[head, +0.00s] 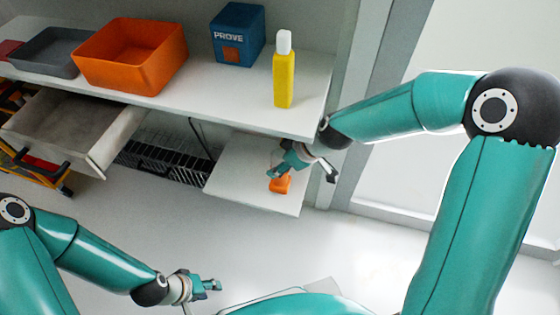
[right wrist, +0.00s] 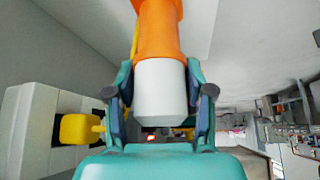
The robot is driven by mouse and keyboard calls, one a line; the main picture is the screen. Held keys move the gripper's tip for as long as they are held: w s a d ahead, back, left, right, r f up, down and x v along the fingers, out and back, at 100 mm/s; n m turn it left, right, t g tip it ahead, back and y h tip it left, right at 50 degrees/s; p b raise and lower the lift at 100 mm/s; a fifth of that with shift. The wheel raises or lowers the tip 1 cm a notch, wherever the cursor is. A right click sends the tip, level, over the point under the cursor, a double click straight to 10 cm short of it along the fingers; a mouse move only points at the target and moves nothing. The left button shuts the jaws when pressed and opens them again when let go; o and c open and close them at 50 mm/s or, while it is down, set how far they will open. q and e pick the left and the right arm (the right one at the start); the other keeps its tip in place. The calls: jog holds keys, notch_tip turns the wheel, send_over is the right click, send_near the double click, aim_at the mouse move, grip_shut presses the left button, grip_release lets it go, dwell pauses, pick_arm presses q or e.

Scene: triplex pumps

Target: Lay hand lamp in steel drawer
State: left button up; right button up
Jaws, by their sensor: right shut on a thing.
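The hand lamp has an orange body (right wrist: 158,30) and a pale grey end (right wrist: 160,92) in the right wrist view. My right gripper (right wrist: 160,105) is shut on the pale end, one finger on each side. In the head view the right gripper (head: 304,164) is over the low white shelf, and the lamp's orange part (head: 280,184) shows just below it. I cannot tell whether the lamp touches the shelf. The steel drawer (head: 98,158) is pulled out at the left, with its grey inside bare. My left gripper (head: 208,285) is empty at the bottom, far from both.
The upper white shelf (head: 215,97) holds a grey tray (head: 48,55), an orange bin (head: 130,62), a blue box (head: 238,35) and a yellow bottle (head: 284,80). Its edge overhangs the low shelf (head: 240,178). A dark grille (head: 165,160) lies between drawer and low shelf.

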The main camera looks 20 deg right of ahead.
jog(key=shift+f, duration=0.25)
pick_arm(q)
jog(key=shift+f, duration=0.2)
pick_arm(e)
jog(key=o, duration=1.3)
jog(key=shift+r, duration=0.1)
